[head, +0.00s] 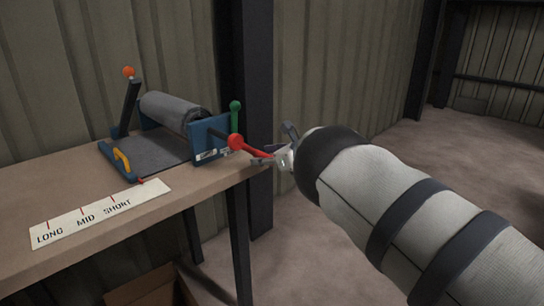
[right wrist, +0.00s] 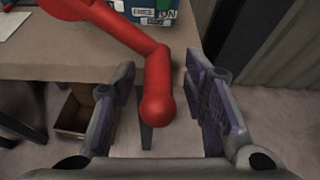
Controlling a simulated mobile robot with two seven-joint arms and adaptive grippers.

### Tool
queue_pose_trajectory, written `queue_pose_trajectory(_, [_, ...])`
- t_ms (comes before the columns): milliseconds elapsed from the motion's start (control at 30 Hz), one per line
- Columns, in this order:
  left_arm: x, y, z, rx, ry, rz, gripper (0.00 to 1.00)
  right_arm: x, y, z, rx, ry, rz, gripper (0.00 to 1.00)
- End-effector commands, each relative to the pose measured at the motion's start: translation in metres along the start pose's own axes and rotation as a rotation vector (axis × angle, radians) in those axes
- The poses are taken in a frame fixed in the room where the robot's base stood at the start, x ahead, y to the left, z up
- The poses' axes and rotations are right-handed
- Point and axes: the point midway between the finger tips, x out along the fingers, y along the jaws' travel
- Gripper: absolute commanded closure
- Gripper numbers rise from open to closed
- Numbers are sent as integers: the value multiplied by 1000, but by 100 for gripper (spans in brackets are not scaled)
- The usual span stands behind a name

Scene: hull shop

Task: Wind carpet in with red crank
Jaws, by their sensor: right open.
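The winder (head: 205,140) with blue side plates stands on the workbench in the head view. A grey carpet roll (head: 172,108) lies between its plates, and a flat grey length (head: 150,152) runs out toward the front. The red crank (head: 250,147) sticks out from the right plate, with a ball at its hub. My right gripper (head: 276,150) is at the crank's outer end. In the right wrist view the crank's red knob (right wrist: 158,108) lies between the open fingers of my right gripper (right wrist: 165,110), with gaps on both sides. My left gripper is not in view.
A strip marked LONG, MID, SHORT (head: 100,214) lies along the bench's front edge (head: 215,184). An orange-knobbed black lever (head: 129,95), a green-knobbed lever (head: 235,118) and a yellow handle (head: 122,160) are on the winder. An open box (head: 150,288) stands below. A dark post rises behind.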

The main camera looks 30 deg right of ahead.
Motion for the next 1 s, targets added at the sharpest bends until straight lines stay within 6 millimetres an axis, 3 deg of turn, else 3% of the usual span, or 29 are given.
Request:
queue_pose_trajectory(300, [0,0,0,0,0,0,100,-74,-1,2,1,-3,-5,60])
queue_pose_trajectory(500, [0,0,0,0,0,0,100,-110,-1,2,-1,-3,-2,60])
queue_pose_trajectory(1000, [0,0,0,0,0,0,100,-116,-1,1,1,-2,-2,60])
